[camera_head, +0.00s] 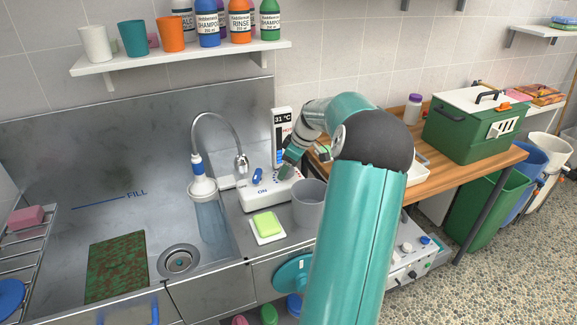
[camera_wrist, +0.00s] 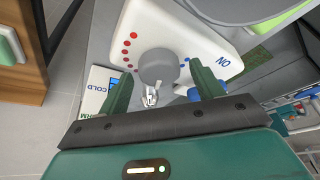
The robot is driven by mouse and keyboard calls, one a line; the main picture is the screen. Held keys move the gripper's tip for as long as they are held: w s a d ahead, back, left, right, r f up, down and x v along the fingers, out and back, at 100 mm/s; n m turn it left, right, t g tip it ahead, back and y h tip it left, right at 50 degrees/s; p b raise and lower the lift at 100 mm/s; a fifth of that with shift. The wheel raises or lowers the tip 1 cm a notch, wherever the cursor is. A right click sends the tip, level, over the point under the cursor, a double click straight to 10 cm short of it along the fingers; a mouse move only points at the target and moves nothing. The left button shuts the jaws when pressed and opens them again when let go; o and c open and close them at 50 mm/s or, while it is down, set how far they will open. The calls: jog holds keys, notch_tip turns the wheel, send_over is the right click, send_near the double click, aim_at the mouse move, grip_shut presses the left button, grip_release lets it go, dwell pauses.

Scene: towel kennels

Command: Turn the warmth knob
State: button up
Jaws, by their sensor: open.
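The warmth knob (camera_wrist: 158,66) is a round grey dial on a white control box (camera_wrist: 205,42). Red dots and blue dots ring it in the wrist view. My gripper (camera_wrist: 160,75) is open, with its two green fingers on either side of the knob in that view; I cannot tell whether they touch it. In the head view, my gripper (camera_head: 290,160) reaches down to the right part of the control box (camera_head: 262,201), beside the sink. The box bears the word ON and a blue switch (camera_head: 257,176). A display (camera_head: 281,118) behind reads 31 °C.
A grey cup (camera_head: 308,203) and a green sponge (camera_head: 267,224) stand close in front of the box. The tap (camera_head: 240,160) and a white-and-blue shower head (camera_head: 201,184) are to its left. A shelf of bottles (camera_head: 208,45) hangs above.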

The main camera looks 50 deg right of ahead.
jog(key=c, duration=1)
jog(key=shift+m, duration=0.4)
jog(key=m+h, duration=0.2)
jog(key=m, duration=0.2)
jog(key=shift+a, duration=0.2)
jog(key=shift+m+h, duration=0.6)
jog(key=shift+m, duration=1)
jog(key=o, duration=1)
jog(key=shift+r, duration=0.1)
